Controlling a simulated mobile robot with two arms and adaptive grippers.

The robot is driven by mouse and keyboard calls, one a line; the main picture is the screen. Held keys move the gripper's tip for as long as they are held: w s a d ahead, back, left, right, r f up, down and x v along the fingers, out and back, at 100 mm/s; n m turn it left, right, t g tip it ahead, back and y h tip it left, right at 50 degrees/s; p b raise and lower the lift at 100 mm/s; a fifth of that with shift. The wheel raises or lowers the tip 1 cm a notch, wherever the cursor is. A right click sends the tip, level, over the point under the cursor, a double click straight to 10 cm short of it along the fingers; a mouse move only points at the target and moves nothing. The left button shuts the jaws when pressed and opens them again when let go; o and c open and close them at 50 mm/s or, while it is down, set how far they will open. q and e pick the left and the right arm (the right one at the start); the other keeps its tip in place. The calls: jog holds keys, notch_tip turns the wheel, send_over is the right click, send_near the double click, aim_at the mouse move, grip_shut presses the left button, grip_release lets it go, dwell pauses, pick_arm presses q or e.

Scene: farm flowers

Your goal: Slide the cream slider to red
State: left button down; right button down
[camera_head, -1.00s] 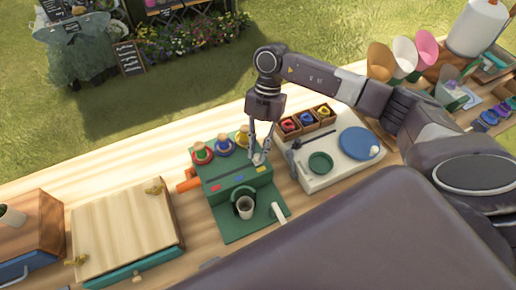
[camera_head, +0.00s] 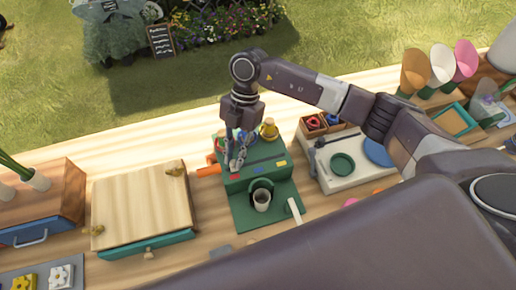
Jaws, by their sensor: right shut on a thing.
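The green box (camera_head: 243,185) stands on the wooden table and carries red, blue and yellow marks along its front edge. The red mark (camera_head: 234,177) is at its left end and the yellow mark (camera_head: 282,163) at its right end. The cream slider (camera_head: 234,164) is on the box's top near the red mark, partly hidden by the fingers. My right gripper (camera_head: 236,162) points down and is shut on the slider. Whether the slider lines up exactly with red is too small to tell. My left gripper is not in view.
Colored knobs, such as the yellow one (camera_head: 268,131), stand close behind the gripper. A wooden chest (camera_head: 140,207) is left; a white board (camera_head: 330,172) is right.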

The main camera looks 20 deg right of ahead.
jog(key=shift+a, duration=0.45)
jog(key=shift+r, duration=0.1)
jog(key=c, duration=1.8)
grip_release()
jog(key=shift+a, duration=0.2)
jog(key=shift+c, duration=0.2)
jog(key=shift+w+d+r, duration=0.1)
jog(key=shift+d, duration=0.05)
jog(key=v, duration=1.1)
jog(key=shift+r, duration=0.3)
